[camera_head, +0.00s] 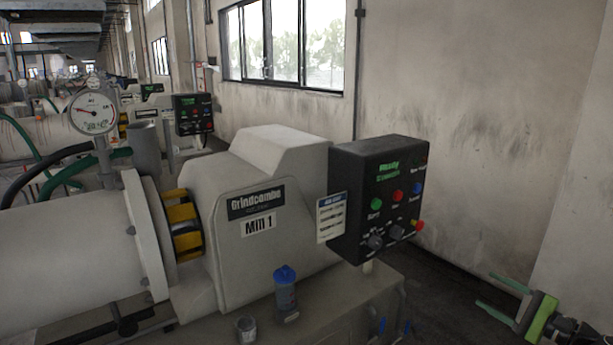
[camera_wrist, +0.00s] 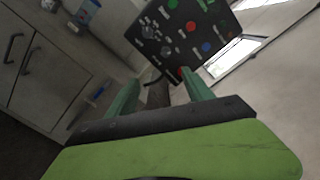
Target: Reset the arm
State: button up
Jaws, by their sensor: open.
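My gripper (camera_head: 484,289) is at the lower right in the head view. Its two green fingers are apart, with nothing between them, and they point left toward the mill. In the wrist view my gripper (camera_wrist: 161,78) shows the same spread fingers in front of its green and black body. The black control box (camera_head: 375,190) of Mill 1 stands left of my gripper and higher in the head view. In the wrist view the control box (camera_wrist: 185,28) is beyond the fingertips, tilted in the picture. I see no contact between them.
The grey Mill 1 housing (camera_head: 250,235) fills the middle. A blue-capped bottle (camera_head: 286,298) and a small metal cup (camera_head: 246,329) stand on its base. A pressure gauge (camera_head: 93,112) is at the left. The wall (camera_head: 490,130) is behind; dark floor (camera_head: 455,285) lies between mill and wall.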

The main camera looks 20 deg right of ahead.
jog(key=w+a+n+g+y+p, duration=0.1)
jog(key=w+a+n+g+y, duration=0.4)
jog(key=w+a, duration=1.1)
jog(key=w+a+f+n+g+y+p, duration=0.1)
jog(key=w+a+f+n+g+y, duration=0.15)
jog(key=a, duration=0.75)
jog(key=w+a+f+n+g+y+p, duration=0.15)
jog(key=w+a, duration=0.25)
jog(key=a, duration=0.5)
jog(key=s+a+f+n+g+h, duration=0.25)
jog(key=a+f+n+g, duration=0.2)
jog(key=a, duration=0.75)
jog(key=s+a+f+n+g+h, duration=0.1)
jog(key=a+f+n+g+h, duration=0.4)
jog(key=a, duration=0.7)
jog(key=s+d+f+n+t+h, duration=0.1)
jog(key=d+f+n+h, duration=0.2)
jog(key=d+f+h, duration=0.3)
jog(key=d, duration=0.2)
jog(key=shift+d+p, duration=0.35)
jog(key=shift+d, duration=0.05)
